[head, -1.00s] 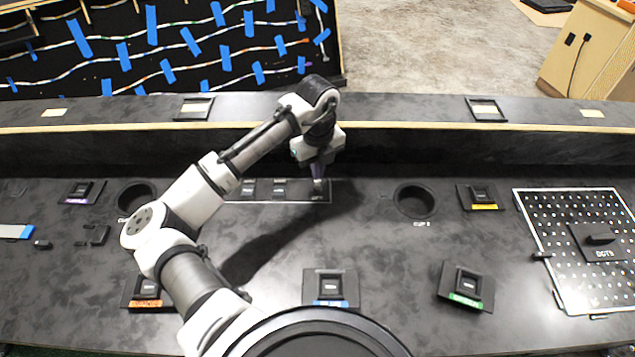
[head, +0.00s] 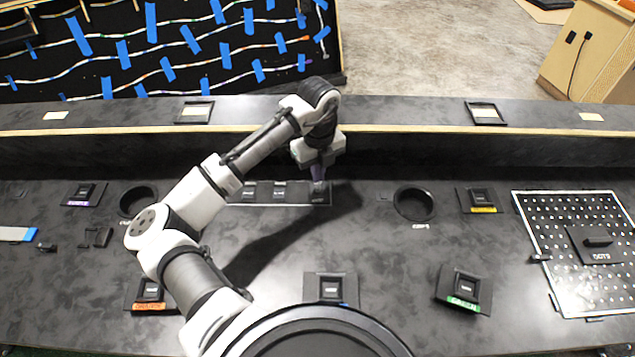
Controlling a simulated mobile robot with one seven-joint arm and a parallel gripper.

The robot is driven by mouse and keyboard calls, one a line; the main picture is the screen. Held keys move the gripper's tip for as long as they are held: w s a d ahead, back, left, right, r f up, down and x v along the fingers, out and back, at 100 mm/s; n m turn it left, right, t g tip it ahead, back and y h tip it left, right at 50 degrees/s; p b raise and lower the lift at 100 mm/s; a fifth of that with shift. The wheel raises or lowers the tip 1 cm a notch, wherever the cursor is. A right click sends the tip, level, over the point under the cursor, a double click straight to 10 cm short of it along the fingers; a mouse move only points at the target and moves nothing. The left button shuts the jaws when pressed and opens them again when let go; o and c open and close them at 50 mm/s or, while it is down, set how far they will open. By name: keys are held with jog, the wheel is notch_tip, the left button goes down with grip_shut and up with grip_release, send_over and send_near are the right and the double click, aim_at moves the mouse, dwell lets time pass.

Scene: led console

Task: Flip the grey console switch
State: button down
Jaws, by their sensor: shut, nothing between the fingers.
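A dark panel strip (head: 290,203) with a light edge lies at the back middle of the console and holds dark rocker switches. A left switch (head: 249,191) and a middle switch (head: 279,189) show clearly. At the strip's right end is a third switch (head: 319,197), partly covered by my gripper (head: 318,180). I cannot read the strip's labels, so I cannot tell which switch is the grey one. My gripper points down, shut and empty, with its tips at or just above the right-end switch. I cannot tell whether they touch it.
Separate switches with purple (head: 84,193), orange (head: 150,294), green (head: 463,288) and yellow (head: 480,199) labels stand around the console. Two cup holders (head: 414,204) flank the strip. A dotted board (head: 575,270) lies at right. A raised ledge (head: 420,128) runs behind.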

jog(key=r+p, duration=0.2)
jog(key=r, duration=0.3)
jog(key=shift+w+r+p, duration=0.2)
jog(key=shift+w+p, duration=0.1)
jog(key=shift+p, duration=0.1)
jog(key=shift+s, duration=0.1)
jog(key=shift+f, duration=0.1)
